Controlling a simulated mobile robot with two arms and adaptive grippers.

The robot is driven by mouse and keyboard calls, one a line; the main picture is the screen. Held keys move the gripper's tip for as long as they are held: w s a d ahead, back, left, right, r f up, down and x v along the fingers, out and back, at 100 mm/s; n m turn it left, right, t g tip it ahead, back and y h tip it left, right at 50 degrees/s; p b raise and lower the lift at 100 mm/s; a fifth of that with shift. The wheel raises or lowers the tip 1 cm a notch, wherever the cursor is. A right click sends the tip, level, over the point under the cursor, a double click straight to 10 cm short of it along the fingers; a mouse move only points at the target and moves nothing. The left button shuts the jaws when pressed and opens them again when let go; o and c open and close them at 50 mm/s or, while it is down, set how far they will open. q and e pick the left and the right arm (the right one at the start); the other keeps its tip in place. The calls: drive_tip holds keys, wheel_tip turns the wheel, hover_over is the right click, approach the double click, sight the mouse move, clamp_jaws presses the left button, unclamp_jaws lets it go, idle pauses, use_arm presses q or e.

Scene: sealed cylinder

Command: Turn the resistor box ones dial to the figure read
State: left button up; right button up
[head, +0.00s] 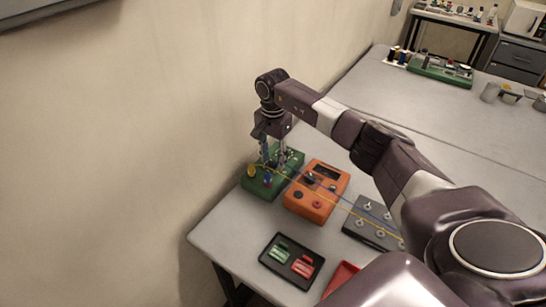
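A green box (260,187) with knobs and coloured terminals stands near the table's left edge. An orange box (328,209) with a dark display and a knob stands to its right. A dark grey box (358,232) with several round knobs on top lies further right, partly behind my arm. I cannot tell for sure which is the resistor box, and no dial figures are legible. My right gripper (273,162) points down at the top of the green box. Its fingers seem apart, but whether they touch or hold a knob is too small to see. My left gripper is out of view.
Yellow and blue wires cross from the green box past the orange one to the grey box. A wall is close on the left. The table behind my arm is largely clear.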

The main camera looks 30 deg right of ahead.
clamp_jaws()
idle(0.3)
drive_tip(key=m+b, duration=0.1)
drive_tip(key=m, duration=0.1)
drive_tip(key=shift+m+b, duration=0.4)
drive_tip(key=m+b, duration=0.1)
drive_tip(key=m, duration=0.2)
drive_tip(key=shift+s, duration=0.1)
drive_tip(key=m+b, duration=0.1)
drive_tip(key=m, duration=0.5)
drive_tip(key=shift+b, duration=0.4)
drive_tip(key=m, duration=0.5)
drive_tip(key=shift+m, duration=0.4)
